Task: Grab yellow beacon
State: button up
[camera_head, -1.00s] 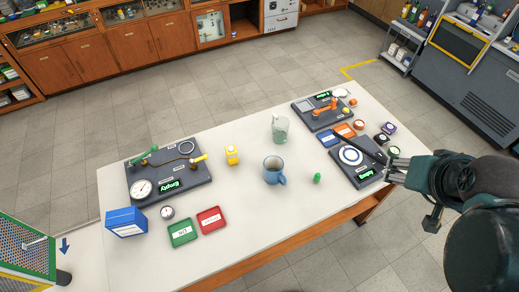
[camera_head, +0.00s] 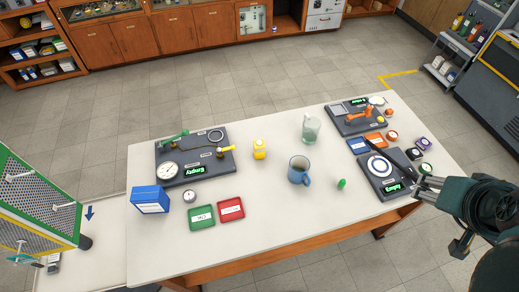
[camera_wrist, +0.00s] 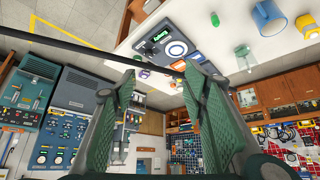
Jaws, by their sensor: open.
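The yellow beacon (camera_head: 259,149) is a small upright yellow object on the white table, left of centre in the head view, between the valve board and the blue mug. A yellow object at the right edge of the wrist view (camera_wrist: 308,23) looks like the same one. My gripper (camera_head: 425,186) is at the table's right end, beside the dark scale board and well away from the beacon. In the wrist view my gripper (camera_wrist: 158,82) shows two green fingers spread apart with nothing held between them.
A blue mug (camera_head: 299,171), a glass beaker (camera_head: 311,129) and a small green piece (camera_head: 341,184) stand between my gripper and the beacon. The valve board (camera_head: 201,163) lies left of the beacon. Green (camera_head: 202,217) and red (camera_head: 231,209) trays lie in front.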

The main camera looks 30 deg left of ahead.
jog(key=shift+w+a, duration=0.1)
jog(key=w+a+f+n+t+y+b, duration=0.15)
jog(key=w+a+f+b, duration=0.4)
jog(key=a, duration=0.55)
jog(key=w+a+f+n+t+y+b, duration=0.1)
jog(key=w+a+f+n+t+b, duration=0.15)
jog(key=w+a+f, duration=0.65)
jog(key=n+y+b, duration=0.4)
jog(key=y+b, duration=0.2)
jog(key=b, duration=0.3)
send_near(260, 145)
jog(key=x, duration=0.4)
jog(key=shift+s+d+r, duration=0.1)
jog(key=shift+s+r, duration=0.05)
jog(key=shift+r, duration=0.05)
jog(key=shift+g, duration=0.3)
jog(key=shift+w+a+f+m+h, duration=0.15)
jog(key=shift+w+a+f, duration=0.2)
jog(key=shift+w, duration=0.15)
jog(key=shift+w+a+f+m+h, duration=0.1)
jog(key=shift+w+a+f+m, duration=0.1)
jog(key=shift+w+a, duration=0.25)
jog(key=shift+w, duration=0.1)
